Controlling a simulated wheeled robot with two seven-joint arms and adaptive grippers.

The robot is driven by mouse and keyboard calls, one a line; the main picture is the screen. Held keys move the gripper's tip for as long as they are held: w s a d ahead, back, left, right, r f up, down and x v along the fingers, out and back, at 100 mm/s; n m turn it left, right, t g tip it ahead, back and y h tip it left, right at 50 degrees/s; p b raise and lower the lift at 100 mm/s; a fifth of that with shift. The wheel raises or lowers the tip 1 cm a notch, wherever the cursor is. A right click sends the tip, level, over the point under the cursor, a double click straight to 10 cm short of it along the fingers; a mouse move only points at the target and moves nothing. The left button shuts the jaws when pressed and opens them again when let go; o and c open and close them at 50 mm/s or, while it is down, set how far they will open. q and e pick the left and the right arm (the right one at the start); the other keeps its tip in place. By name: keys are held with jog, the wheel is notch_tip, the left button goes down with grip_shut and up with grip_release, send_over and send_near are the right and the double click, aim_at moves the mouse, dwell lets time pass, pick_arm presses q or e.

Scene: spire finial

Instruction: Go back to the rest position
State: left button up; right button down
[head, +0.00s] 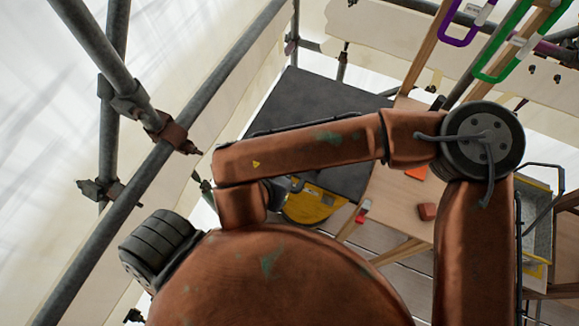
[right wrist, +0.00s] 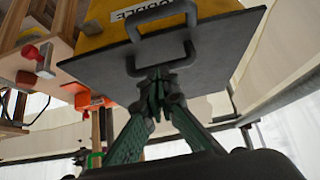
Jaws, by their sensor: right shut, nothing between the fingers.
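My right gripper (right wrist: 160,76) shows in the right wrist view with its green-sided fingers meeting at the tips, shut and empty. The tips appear just in front of a dark grey handle (right wrist: 160,34) at a dark plate. I cannot tell whether they touch it. A yellow thing (right wrist: 92,38) with a partly cut-off white label lies behind the handle. In the head view my copper-coloured right arm crosses the middle, and the right gripper cannot be made out there. My left gripper is not in view.
In the head view a dark board (head: 320,100) lies beyond my forearm, with a yellow rounded thing (head: 312,207) partly hidden below it. Scaffold poles (head: 190,130) stand at left. Purple (head: 459,35) and green (head: 493,70) frames are upper right.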

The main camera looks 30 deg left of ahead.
jog(key=shift+v, duration=2.45)
